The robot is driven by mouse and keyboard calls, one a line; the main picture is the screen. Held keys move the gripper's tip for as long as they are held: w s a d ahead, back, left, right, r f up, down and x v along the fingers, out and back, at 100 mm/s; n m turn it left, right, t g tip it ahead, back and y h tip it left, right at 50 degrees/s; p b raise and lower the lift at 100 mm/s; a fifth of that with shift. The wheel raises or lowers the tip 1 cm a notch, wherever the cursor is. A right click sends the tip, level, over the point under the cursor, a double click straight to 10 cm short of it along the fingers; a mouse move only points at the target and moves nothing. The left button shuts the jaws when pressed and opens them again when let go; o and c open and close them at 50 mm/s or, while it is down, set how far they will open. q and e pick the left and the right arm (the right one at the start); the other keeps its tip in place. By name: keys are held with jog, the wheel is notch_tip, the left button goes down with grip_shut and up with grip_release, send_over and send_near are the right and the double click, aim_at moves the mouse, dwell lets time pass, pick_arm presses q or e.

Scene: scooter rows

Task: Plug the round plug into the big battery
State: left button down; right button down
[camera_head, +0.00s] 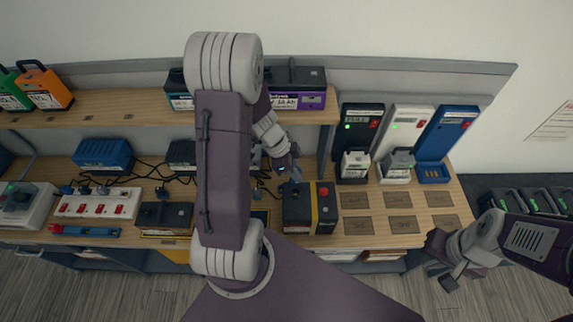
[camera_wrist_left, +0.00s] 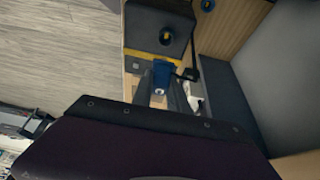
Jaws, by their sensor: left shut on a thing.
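A black battery box with a yellow stripe and a red knob (camera_head: 325,208) stands on the bench right of my left arm in the head view. My left gripper (camera_head: 284,168) is just behind it, above the bench. In the left wrist view my left gripper (camera_wrist_left: 163,92) is shut on a blue plug (camera_wrist_left: 162,74). Beyond the plug is a dark box (camera_wrist_left: 145,22) with a round yellowish fitting and a yellow edge; I cannot tell which box it is. My wrist hides what lies nearer. My right gripper (camera_head: 453,268) hangs off the bench's front right, apart from the boxes; its jaws are unclear.
A white power strip (camera_head: 97,204) and dark cables lie on the bench at left. Tall chargers (camera_head: 403,130) stand at the back right. A shelf (camera_head: 125,108) runs above the bench's back. Empty marked squares (camera_head: 398,200) lie right of the battery.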

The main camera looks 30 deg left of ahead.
pick_arm(q)
jog(key=shift+f, duration=0.2)
notch_tip(320, 180, down, 5)
jog(key=b, duration=0.3)
jog(key=shift+w+f, duration=0.1)
jog(key=shift+f, duration=0.05)
jog(key=shift+f+b, duration=0.6)
jog(key=shift+f, duration=0.15)
jog(key=shift+b, duration=0.45)
jog(key=shift+b, duration=0.4)
dwell(0.7)
